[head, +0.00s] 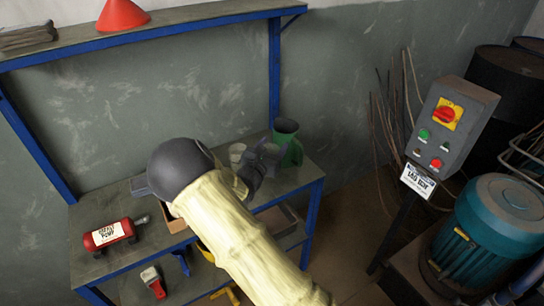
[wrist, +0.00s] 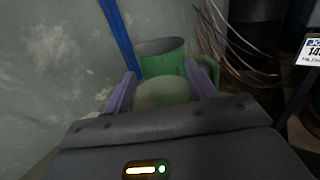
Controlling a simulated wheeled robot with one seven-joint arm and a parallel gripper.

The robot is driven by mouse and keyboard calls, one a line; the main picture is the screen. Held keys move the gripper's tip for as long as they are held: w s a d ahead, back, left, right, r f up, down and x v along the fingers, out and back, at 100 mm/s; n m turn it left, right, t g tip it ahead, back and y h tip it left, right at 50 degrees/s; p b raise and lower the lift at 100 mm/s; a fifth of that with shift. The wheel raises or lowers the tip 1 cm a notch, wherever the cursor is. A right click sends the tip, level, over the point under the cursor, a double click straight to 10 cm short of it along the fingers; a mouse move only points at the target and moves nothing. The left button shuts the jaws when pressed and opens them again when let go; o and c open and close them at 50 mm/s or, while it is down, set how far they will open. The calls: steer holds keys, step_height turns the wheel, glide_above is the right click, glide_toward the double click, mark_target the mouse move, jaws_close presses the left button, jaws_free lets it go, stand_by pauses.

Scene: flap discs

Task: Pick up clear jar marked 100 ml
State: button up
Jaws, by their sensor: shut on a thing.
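My gripper (wrist: 163,95) is shut on a pale, see-through round thing, which looks like the clear jar (wrist: 163,92). The two purple-grey fingers stand on either side of it in the wrist view. No 100 ml marking can be read. In the head view my gripper (head: 255,172) is over the right part of the bench, with my arm hiding much of the area. A pale cup-like shape (head: 237,151) shows just behind the gripper; I cannot tell if it is the held jar.
A green jug (head: 290,150) with a handle stands close behind the gripper and also shows in the wrist view (wrist: 162,55). A blue upright (head: 274,75) rises behind. A control box (head: 445,125) stands at right.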

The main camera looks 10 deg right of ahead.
step_height(320, 180, up, 5)
steer(key=shift+f, duration=0.2)
stand_by(0.5)
